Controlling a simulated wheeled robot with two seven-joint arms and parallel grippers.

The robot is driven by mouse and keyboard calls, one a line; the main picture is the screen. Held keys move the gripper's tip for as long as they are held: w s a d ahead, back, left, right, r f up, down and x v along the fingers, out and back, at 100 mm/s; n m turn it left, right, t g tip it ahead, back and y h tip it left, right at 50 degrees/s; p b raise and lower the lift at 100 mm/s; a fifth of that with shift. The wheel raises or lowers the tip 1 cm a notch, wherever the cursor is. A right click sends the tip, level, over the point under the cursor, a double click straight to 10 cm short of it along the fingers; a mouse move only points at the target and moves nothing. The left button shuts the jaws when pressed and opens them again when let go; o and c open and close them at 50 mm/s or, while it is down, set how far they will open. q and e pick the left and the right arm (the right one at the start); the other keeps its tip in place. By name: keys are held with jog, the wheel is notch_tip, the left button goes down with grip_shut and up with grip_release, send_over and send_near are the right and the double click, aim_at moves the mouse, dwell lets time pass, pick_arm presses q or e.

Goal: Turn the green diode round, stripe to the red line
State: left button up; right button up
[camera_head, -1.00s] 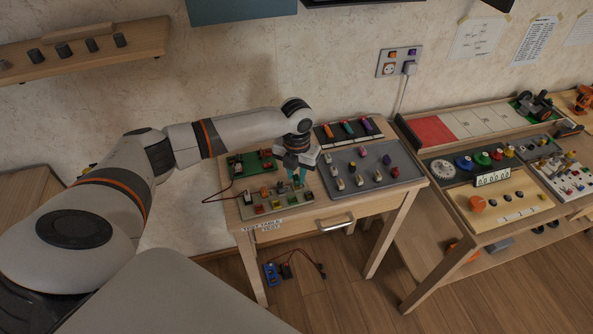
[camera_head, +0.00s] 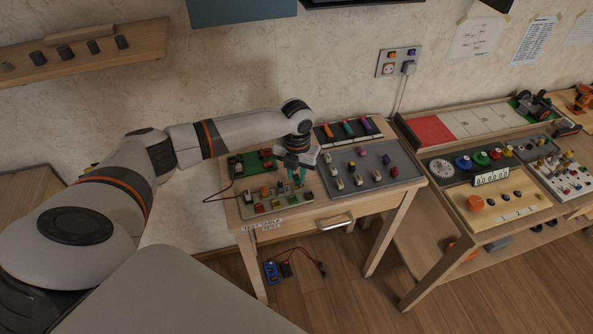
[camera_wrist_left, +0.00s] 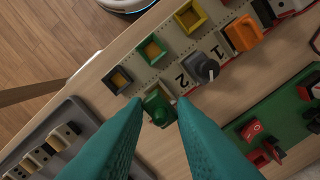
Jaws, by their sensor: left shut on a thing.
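The green diode (camera_wrist_left: 158,106) shows in the left wrist view as a small green block with a rounded knob, between the teal fingertips. My left gripper (camera_wrist_left: 160,110) is shut on it, at the end of the pale socket strip (camera_wrist_left: 170,72). The gripper also shows in the head view (camera_head: 298,177), over the right end of the strip (camera_head: 262,209) on the test table. The fingers cover part of the diode. My right gripper is out of view.
Beside the diode are a grey knob (camera_wrist_left: 202,68), an orange block (camera_wrist_left: 243,34) and several coloured sockets. A grey tray (camera_head: 405,165) with several small parts lies right of the gripper. A green circuit board (camera_head: 240,168) lies behind the strip, and a drawer handle (camera_head: 335,222) sticks out in front.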

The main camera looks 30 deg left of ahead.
aim_at(297, 174)
pick_arm(q)
jog(key=shift+f+b, duration=0.5)
jog(key=shift+f, duration=0.5)
jog(key=o, duration=1)
jog(key=shift+r, duration=0.1)
jog(key=shift+r, duration=0.1)
jog(key=shift+r+p, duration=2.45)
jog(key=shift+p, duration=0.1)
